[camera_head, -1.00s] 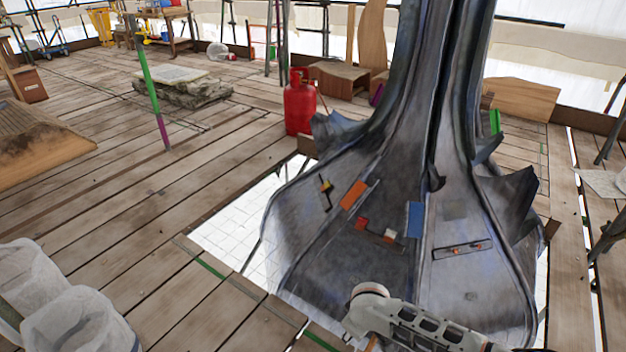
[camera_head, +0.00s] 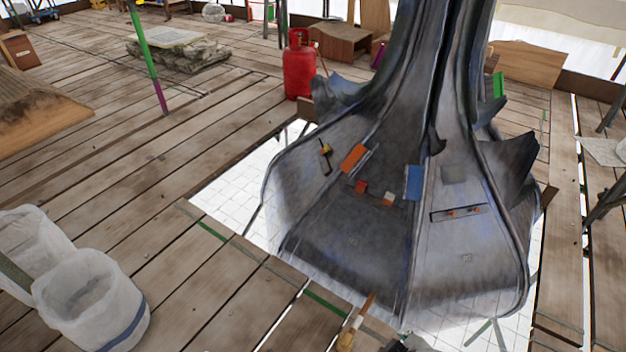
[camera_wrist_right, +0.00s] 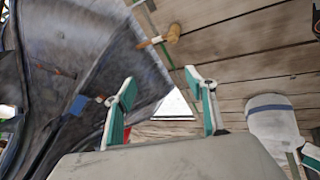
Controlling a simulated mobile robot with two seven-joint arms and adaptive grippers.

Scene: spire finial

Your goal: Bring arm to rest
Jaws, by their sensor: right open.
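My right gripper (camera_wrist_right: 160,77) shows in the right wrist view with its two teal-and-white fingers apart and nothing between them. The large grey metal spire piece (camera_head: 350,235) stands in the floor opening in the head view. It also fills the left of the right wrist view (camera_wrist_right: 80,60), beyond the fingers and apart from them as far as I can tell. Small orange, red, white and blue pieces sit on its face, including a blue plate (camera_head: 413,183) and an orange plate (camera_head: 353,158). My left gripper is in neither view.
White bins (camera_head: 92,300) stand at lower left. A red gas cylinder (camera_head: 299,65) stands behind the opening. The plank floor (camera_head: 120,180) on the left is largely clear.

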